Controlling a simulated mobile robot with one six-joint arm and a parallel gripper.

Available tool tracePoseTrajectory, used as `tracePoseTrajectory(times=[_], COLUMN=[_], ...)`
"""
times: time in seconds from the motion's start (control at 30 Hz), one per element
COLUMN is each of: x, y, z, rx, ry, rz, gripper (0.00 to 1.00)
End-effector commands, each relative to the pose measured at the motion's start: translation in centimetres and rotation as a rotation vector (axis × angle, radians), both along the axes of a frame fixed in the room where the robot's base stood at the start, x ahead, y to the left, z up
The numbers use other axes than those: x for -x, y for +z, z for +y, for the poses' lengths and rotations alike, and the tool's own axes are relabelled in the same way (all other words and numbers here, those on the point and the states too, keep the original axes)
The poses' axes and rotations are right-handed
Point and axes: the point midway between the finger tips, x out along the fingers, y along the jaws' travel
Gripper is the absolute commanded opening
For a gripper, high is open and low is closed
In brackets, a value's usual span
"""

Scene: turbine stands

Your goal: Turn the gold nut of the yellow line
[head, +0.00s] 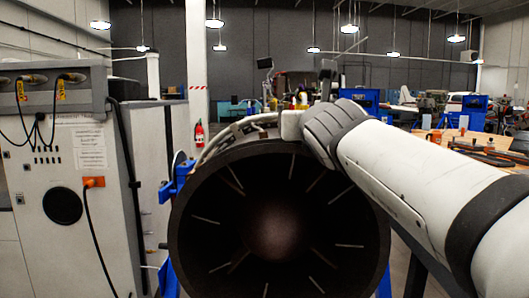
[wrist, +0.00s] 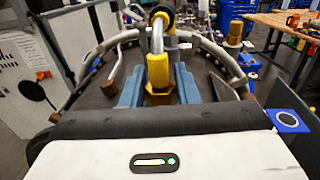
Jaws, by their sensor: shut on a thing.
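In the wrist view, the yellow line (wrist: 158,70) stands in the middle, a yellow sleeve on a bent grey pipe. The gold nut (wrist: 161,97) sits at its base, partly hidden by the wrist's edge. My gripper (wrist: 160,84) has one blue-grey finger on each side of the line at the nut, shut on the nut. The exact contact is hard to see. In the head view, a small yellow piece (head: 303,97) shows on top of the turbine casing beside my wrist. The nut and fingers cannot be made out there.
The dark round turbine casing (head: 278,222) fills the centre, held by blue stand parts. Grey pipes (wrist: 112,45) curve around the line. A brown-gold fitting (wrist: 235,33) stands to the right. A grey control cabinet (head: 65,170) is at left, a wooden bench (head: 470,145) at right.

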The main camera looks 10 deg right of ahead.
Motion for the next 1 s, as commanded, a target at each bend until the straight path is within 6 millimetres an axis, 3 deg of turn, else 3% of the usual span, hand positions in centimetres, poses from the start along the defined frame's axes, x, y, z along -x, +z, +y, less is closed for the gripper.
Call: tracePoseTrajectory(times=[0.03,0.67,1.0], x=[-0.02,0.19,0.16], y=[-1.12,-0.93,-0.66], z=[0.20,0.15,0.21], rx=[0.000,-0.005,-0.005], ry=[-0.008,-0.188,-0.365], rz=[0.000,0.012,0.009], gripper=[0.05,0.05,0.05])
